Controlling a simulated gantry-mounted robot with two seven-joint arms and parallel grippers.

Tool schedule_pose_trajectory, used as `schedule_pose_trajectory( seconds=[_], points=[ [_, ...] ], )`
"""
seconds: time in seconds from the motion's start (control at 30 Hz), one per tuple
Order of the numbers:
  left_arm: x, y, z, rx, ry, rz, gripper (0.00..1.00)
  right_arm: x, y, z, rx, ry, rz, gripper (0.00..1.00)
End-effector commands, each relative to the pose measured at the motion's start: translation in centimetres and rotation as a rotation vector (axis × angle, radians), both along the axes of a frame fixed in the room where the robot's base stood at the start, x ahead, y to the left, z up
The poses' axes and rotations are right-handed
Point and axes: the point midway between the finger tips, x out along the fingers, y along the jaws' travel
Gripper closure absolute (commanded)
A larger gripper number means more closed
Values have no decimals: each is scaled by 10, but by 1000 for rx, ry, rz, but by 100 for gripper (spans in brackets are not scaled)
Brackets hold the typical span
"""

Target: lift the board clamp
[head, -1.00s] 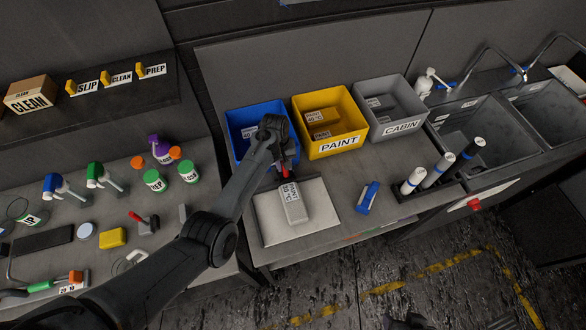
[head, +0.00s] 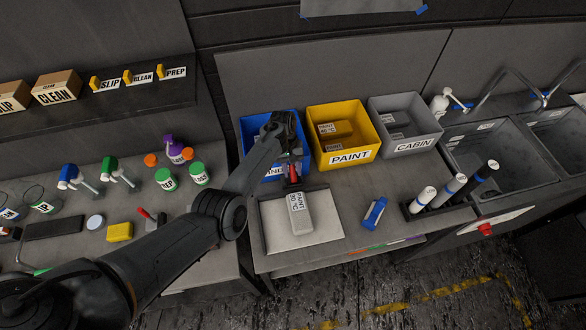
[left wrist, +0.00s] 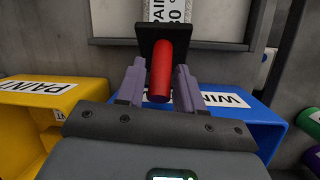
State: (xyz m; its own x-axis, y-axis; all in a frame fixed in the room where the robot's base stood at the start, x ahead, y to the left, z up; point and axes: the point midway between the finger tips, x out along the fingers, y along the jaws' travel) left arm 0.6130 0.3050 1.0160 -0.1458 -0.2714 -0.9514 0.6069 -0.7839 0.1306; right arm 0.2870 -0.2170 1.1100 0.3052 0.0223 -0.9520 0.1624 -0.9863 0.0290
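What looks like the board clamp has a red handle (head: 294,172) and a black square plate. It stands at the back edge of the pale board (head: 328,222) in the head view. In the left wrist view the red handle (left wrist: 161,72) points toward the camera, with the black plate (left wrist: 168,36) behind it. My left gripper (head: 289,158) is over the clamp. Its two fingers (left wrist: 160,84) are on either side of the handle, apart, with narrow gaps showing; I see no firm grip. My right gripper is not in view.
A grey block labelled PAINT (head: 300,213) lies on the board. Blue (head: 246,135), yellow (head: 372,125) and grey (head: 432,125) bins stand close behind. A blue tool (head: 374,213) lies to the right. Bottles and small tools crowd the left bench.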

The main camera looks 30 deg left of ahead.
Motion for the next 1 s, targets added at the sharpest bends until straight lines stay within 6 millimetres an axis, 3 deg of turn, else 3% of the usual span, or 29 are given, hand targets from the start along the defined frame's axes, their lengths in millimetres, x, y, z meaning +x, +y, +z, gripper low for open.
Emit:
schedule_pose_trajectory(
  seconds=[0.07, 0.47, 1.0],
  points=[
    [0, 0, 0, 0, 0, 0, 52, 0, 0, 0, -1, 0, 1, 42],
    [1, 2, 6, 0, 0, -1, 52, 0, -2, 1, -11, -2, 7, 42],
    [13, 24, 83, 1, -2, -1, 52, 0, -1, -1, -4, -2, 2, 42]
  ],
)
